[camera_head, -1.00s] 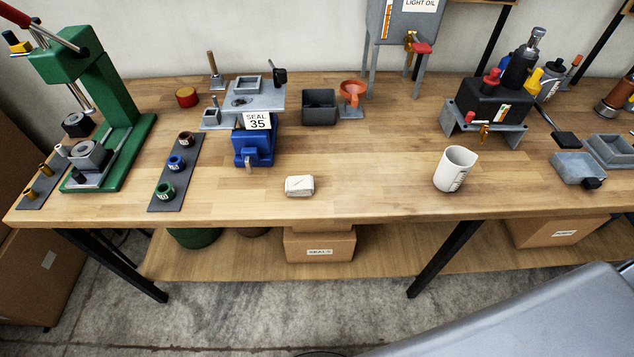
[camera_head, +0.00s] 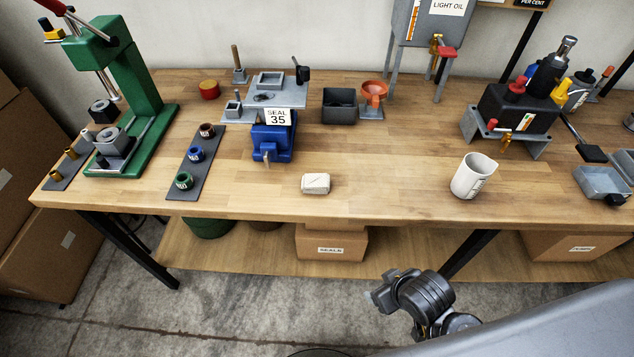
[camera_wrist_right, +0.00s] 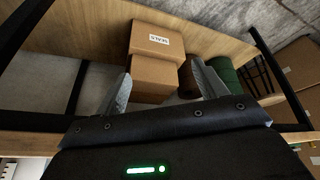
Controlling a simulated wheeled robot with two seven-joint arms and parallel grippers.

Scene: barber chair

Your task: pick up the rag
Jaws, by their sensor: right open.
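The rag is most likely the small folded cream bundle (camera_head: 316,183) near the front edge of the workbench (camera_head: 390,205), left of the white measuring cup (camera_head: 473,177). My right gripper (camera_head: 376,292) shows in the head view below and in front of the bench edge, right of and apart from the bundle. In the right wrist view its two fingers (camera_wrist_right: 161,68) are spread with nothing held between them, facing the lower shelf and its boxes. The bundle is not seen clearly in that view. My left gripper is not in view.
A blue vise (camera_head: 268,143) and a mat with several rings (camera_head: 195,165) stand left of the bundle. A cardboard box (camera_head: 331,243) sits on the lower shelf. The bench top around the bundle is clear. A green press (camera_head: 130,100) stands far left.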

